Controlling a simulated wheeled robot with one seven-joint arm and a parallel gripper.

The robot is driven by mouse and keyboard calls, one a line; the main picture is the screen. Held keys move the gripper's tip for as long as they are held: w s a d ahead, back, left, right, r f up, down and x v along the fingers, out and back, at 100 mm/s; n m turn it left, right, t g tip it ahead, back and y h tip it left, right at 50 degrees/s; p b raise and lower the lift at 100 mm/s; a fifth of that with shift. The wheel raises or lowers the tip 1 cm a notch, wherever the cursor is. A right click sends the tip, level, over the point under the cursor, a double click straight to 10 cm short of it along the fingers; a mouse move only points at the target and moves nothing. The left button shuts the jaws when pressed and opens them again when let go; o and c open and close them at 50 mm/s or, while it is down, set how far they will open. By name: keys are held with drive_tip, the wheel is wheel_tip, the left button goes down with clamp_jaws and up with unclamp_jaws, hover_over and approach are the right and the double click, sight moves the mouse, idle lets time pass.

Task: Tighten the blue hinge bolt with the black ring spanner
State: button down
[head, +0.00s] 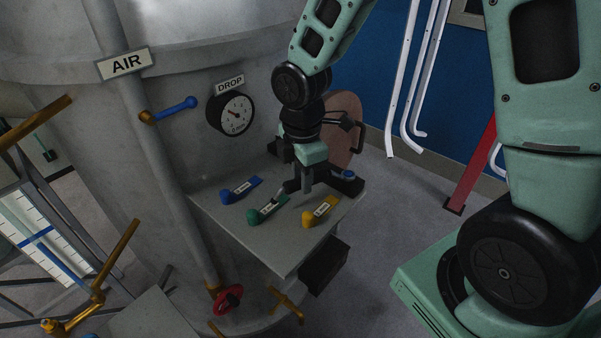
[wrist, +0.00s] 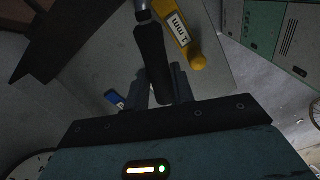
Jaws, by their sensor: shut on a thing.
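My gripper (head: 299,188) points down over the grey shelf. In the wrist view its fingers (wrist: 161,84) are shut on a black-handled tool (wrist: 151,55) with a pale metal piece at its far end. No ring shows on it, so I cannot tell whether it is the ring spanner. In the head view the tool is small and dark, with its pale end near the green labelled piece. A small blue knob-like piece (head: 348,174), perhaps the hinge bolt, is at the shelf's back right beside a round brownish disc (head: 342,125). My gripper is left of it, apart.
The grey shelf (head: 225,222) carries blue (head: 240,190), green (head: 267,211) and yellow (head: 321,211) labelled pieces. The yellow one also shows in the wrist view (wrist: 180,31). The tank, a gauge (head: 230,113) and a blue lever (head: 178,108) are left. Open floor lies right.

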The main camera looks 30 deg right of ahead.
drive_tip(key=c, duration=1.7)
unclamp_jaws()
clamp_jaws()
drive_tip(key=shift+r+p, duration=0.7)
drive_tip(key=shift+p, duration=0.1)
wheel_tip(320, 180, up, 3)
drive_tip(key=p, duration=0.2)
drive_tip(key=shift+p, duration=0.4)
drive_tip(key=shift+r, duration=0.85)
drive_tip(key=shift+s, duration=0.1)
